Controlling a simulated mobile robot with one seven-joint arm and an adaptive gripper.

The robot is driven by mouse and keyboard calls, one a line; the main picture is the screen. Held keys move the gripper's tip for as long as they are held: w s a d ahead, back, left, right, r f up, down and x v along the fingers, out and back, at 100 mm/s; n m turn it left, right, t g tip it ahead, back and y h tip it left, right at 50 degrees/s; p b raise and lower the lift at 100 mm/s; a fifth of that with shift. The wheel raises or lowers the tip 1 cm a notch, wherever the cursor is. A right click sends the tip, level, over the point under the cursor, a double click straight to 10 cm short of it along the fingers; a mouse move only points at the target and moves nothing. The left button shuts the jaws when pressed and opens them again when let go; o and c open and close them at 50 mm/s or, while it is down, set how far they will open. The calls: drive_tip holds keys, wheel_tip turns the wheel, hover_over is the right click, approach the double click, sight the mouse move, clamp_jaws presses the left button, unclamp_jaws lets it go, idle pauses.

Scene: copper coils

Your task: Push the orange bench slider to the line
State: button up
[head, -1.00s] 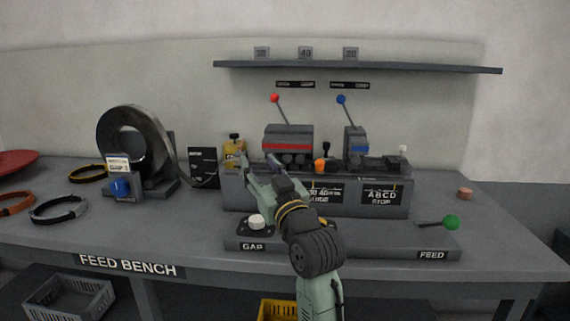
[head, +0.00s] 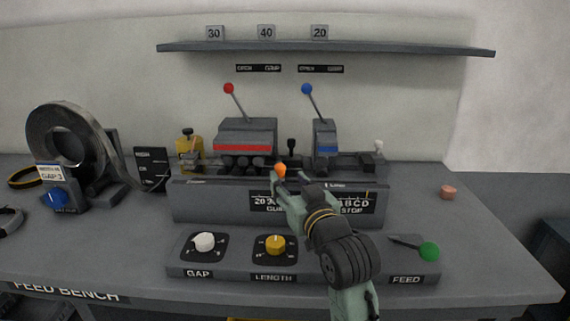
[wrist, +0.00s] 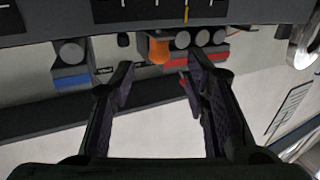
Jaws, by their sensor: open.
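The orange slider knob (head: 280,170) stands at the front top of the grey bench guide, below the red-striped clamp. In the wrist view, which is turned over, the orange knob (wrist: 159,50) shows just beyond and between my fingertips. A thin orange line (wrist: 186,10) crosses the dark scale there, slightly right of the knob. My gripper (head: 288,184) is open, its tips close to the knob in the head view; in the wrist view my gripper (wrist: 157,80) is open and empty. Contact with the knob cannot be told. My gripper and wrist cover part of the guide's front labels.
The red-lever clamp (head: 247,145) and blue-lever clamp (head: 325,140) stand behind. The white GAP dial (head: 204,242), yellow LENGTH dial (head: 275,244) and green FEED lever knob (head: 429,252) are in front. A steel coil (head: 65,135) is at left. The bench right of the guide is mostly clear.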

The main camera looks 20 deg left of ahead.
sight(282, 171)
drive_tip(key=p+x, duration=0.1)
drive_tip(key=x, duration=0.6)
drive_tip(key=shift+w+p, duration=0.2)
drive_tip(key=shift+p, duration=0.15)
drive_tip(key=shift+c, duration=0.5)
clamp_jaws()
